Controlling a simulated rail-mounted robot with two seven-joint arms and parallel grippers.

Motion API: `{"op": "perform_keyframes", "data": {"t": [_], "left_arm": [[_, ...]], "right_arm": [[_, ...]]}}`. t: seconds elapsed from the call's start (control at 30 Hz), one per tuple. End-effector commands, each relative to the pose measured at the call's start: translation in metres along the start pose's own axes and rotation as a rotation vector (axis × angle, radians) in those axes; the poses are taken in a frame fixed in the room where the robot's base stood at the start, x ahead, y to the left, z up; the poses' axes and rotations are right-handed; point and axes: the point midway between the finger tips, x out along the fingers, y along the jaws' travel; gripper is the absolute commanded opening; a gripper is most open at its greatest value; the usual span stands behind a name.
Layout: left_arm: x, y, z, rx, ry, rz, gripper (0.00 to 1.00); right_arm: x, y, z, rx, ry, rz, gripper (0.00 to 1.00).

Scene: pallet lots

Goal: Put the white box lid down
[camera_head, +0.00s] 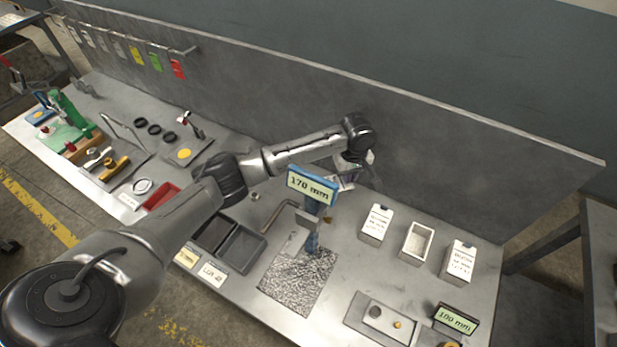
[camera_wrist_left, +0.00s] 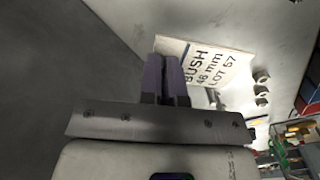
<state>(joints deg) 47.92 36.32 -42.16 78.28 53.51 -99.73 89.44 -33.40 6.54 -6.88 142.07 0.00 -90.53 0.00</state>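A white lid (camera_wrist_left: 222,66) printed "BUSH 46 mm LOT 57" shows in the left wrist view, at the fingertips of my left gripper (camera_wrist_left: 167,75). The two purple fingers are close together on its edge, and the lid is tilted. In the head view, my left gripper (camera_head: 346,181) is mostly hidden behind the wrist and the 170 mm display, near the back panel. An open white box (camera_head: 416,241) stands right of it, between two closed, labelled white boxes (camera_head: 376,223) (camera_head: 459,262). My right gripper is not in view.
The 170 mm display (camera_head: 312,186) stands on a post by a speckled plate (camera_head: 296,284). Dark trays (camera_head: 241,250) lie left of it. A grey tray (camera_head: 381,321) and a 100 mm display (camera_head: 455,319) are at the front right. Some bare bench (camera_head: 400,277) lies before the boxes.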

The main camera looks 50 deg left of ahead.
Motion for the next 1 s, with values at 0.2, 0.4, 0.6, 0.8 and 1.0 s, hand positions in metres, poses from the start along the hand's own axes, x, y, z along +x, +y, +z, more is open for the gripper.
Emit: {"op": "perform_keyframes", "data": {"t": [0.2,0.4,0.6,0.8,1.0], "left_arm": [[0.018,0.000,0.000,0.001,0.000,-0.001,0.00],[0.046,0.000,0.001,0.002,0.000,-0.002,0.00],[0.059,0.000,0.001,0.003,0.000,-0.002,0.00],[0.088,0.000,0.001,0.004,0.000,-0.002,0.00],[0.100,0.000,0.001,0.004,0.000,0.001,0.00]], "right_arm": [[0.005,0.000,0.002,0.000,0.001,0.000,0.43],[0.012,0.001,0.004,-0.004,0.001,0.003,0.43],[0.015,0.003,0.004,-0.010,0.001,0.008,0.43],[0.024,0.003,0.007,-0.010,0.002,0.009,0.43],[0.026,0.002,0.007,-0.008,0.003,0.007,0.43]]}}
